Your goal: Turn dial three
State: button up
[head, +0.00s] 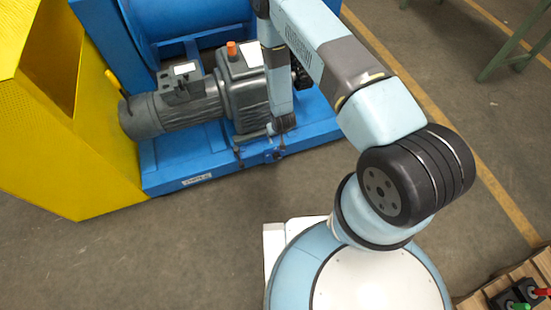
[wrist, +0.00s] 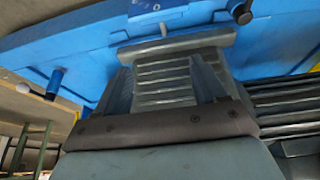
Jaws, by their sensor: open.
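I cannot make out a numbered dial in either view. In the wrist view, my gripper (wrist: 163,68) is open, its two dark fingers apart with nothing held between them. Behind the fingers is the ribbed grey motor housing (wrist: 165,97); I cannot tell whether they touch it. Beyond it are a black round knob (wrist: 240,12) on a short stem and a blue knob-like post (wrist: 55,82) on the blue base. In the head view, my arm reaches down beside the grey gearmotor (head: 180,106), and the fingertips are hard to see there.
The blue machine base (head: 215,160) carries small fittings (head: 275,154) on its front edge. A yellow guard (head: 65,150) stands at left. A wooden pallet (head: 490,298) with red- and green-handled items is at lower right. The floor (head: 200,255) in front is clear.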

aim_at(277, 158)
jog(key=s+d+f, duration=0.1)
jog(key=s+f, duration=0.5)
jog(key=f, duration=0.3)
jog(key=x, duration=1.3)
jog(key=shift+s+d+f, duration=0.15)
jog(key=shift+d+f, duration=0.05)
jog(key=shift+f, duration=0.15)
jog(key=c, duration=1.1)
jog(key=shift+o, duration=1.2)
jog(key=shift+a+n, duration=0.3)
jog(key=shift+a, duration=0.2)
jog(key=shift+d, duration=0.2)
jog(key=shift+c, duration=1.1)
jog(key=shift+d, duration=0.1)
